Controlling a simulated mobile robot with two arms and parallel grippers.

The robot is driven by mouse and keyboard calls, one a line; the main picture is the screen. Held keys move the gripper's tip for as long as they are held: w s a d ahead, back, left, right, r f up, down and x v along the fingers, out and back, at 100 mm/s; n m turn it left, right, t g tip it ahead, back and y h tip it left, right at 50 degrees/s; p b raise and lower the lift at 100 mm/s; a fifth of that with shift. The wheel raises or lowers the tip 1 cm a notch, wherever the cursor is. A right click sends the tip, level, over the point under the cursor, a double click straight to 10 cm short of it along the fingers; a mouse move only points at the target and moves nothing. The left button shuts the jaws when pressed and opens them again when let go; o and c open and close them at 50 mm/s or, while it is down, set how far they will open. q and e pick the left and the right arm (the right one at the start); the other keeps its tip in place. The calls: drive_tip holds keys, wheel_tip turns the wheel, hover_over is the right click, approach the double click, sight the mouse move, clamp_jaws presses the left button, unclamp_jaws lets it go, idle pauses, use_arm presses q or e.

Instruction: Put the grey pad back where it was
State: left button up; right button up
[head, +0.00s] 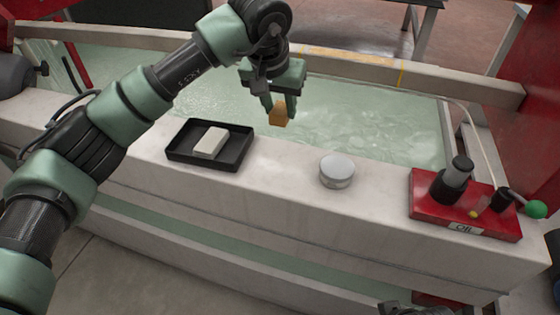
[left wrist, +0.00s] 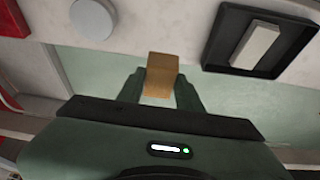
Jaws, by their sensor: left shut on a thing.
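My left gripper (head: 281,107) is shut on a small orange-tan block (head: 278,117). It holds the block in the air over the trough, behind the pale ledge. In the left wrist view the block (left wrist: 161,72) sits between the two fingers. A whitish-grey rectangular pad (head: 211,142) lies in a shallow black tray (head: 178,153) on the ledge, left of the gripper. The pad also shows in the left wrist view (left wrist: 257,42). I cannot tell for sure that this is the grey pad.
A round light-grey disc (head: 337,170) stands on the ledge (head: 280,190), right of the tray. A red box (head: 466,204) with black knobs and a green ball is at the ledge's right end. The ledge between tray and disc is clear.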

use_arm(q)
wheel_tip(320, 180, down, 11)
drive_tip(key=shift+r+b, duration=0.15)
drive_tip(key=shift+b, duration=0.55)
wheel_tip(320, 180, down, 4)
drive_tip(key=shift+r+b, duration=0.25)
drive_tip(key=shift+b, duration=0.05)
drive_tip(key=shift+f, duration=0.1)
use_arm(e)
drive_tip(key=shift+x, duration=0.75)
use_arm(q)
drive_tip(key=shift+f, duration=0.1)
drive_tip(key=o, duration=1.2)
use_arm(e)
drive_tip(key=shift+w+a+r+t, duration=0.1)
drive_tip(key=shift+w+t, duration=0.15)
drive_tip(key=shift+w, duration=0.15)
drive_tip(key=shift+w+a+r+t, duration=0.15)
drive_tip(key=shift+w+t, duration=0.1)
drive_tip(key=shift+w, duration=0.15)
drive_tip(key=shift+f, duration=0.1)
